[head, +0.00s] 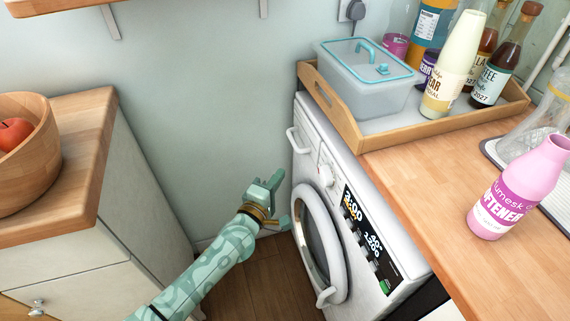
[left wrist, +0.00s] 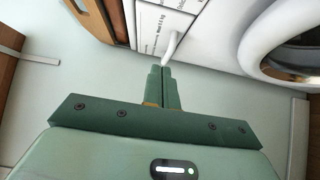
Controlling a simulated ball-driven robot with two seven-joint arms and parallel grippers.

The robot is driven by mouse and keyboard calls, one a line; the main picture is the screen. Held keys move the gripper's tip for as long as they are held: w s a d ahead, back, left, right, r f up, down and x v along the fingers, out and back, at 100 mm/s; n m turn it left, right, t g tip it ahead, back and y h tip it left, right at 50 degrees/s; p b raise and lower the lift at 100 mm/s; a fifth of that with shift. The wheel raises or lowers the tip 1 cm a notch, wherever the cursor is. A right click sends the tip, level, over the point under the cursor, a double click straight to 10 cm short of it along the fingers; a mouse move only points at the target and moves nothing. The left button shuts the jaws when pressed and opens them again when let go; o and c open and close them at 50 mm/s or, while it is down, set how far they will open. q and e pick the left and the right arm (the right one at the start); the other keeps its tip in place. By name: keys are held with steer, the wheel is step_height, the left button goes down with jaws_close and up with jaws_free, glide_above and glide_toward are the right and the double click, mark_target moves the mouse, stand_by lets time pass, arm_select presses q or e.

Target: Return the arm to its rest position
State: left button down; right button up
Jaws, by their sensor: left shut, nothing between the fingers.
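My left arm, patterned in green, reaches up from the bottom of the head view. Its gripper (head: 280,198) is beside the front of the white washing machine (head: 376,218), left of the round door (head: 322,245). In the left wrist view the two green fingers (left wrist: 163,72) are together with nothing between them. A white handle (left wrist: 173,46) shows just past the fingertips; I cannot tell whether they touch. In the head view the handle (head: 291,140) is at the machine's upper left, above the gripper. My right gripper is not in view.
A wooden tray (head: 345,120) with a lidded box (head: 368,80) and several bottles stands above the machine. A pink softener bottle (head: 518,190) is on the counter (head: 430,175). A cabinet (head: 115,225) with a wooden bowl (head: 25,160) stands left. Floor between is clear.

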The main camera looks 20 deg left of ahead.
arm_select(q)
steer(key=s+a+f+m+g+y+p, duration=0.1)
steer(key=s+a+f+m+g+p, duration=0.1)
steer(key=s+f+m+g, duration=0.7)
steer(key=s+a+f+m+p, duration=0.1)
steer(key=s+a+f+m, duration=0.35)
steer(key=s+f, duration=0.95)
steer(key=s+a+f+m+g+y+p, duration=0.1)
steer(key=s+f+m+g, duration=0.3)
steer(key=s, duration=0.5)
steer(key=s+a+f+m+g+y+p, duration=0.1)
steer(key=s+f, duration=0.6)
steer(key=s, duration=0.2)
steer(key=s+r+m+g+p, duration=0.1)
steer(key=s+g+p, duration=0.1)
steer(key=s, duration=1.7)
steer(key=shift+s+a+r+g+p, duration=0.15)
steer(key=shift+s+a+g+p, duration=0.2)
steer(key=shift+g, duration=0.45)
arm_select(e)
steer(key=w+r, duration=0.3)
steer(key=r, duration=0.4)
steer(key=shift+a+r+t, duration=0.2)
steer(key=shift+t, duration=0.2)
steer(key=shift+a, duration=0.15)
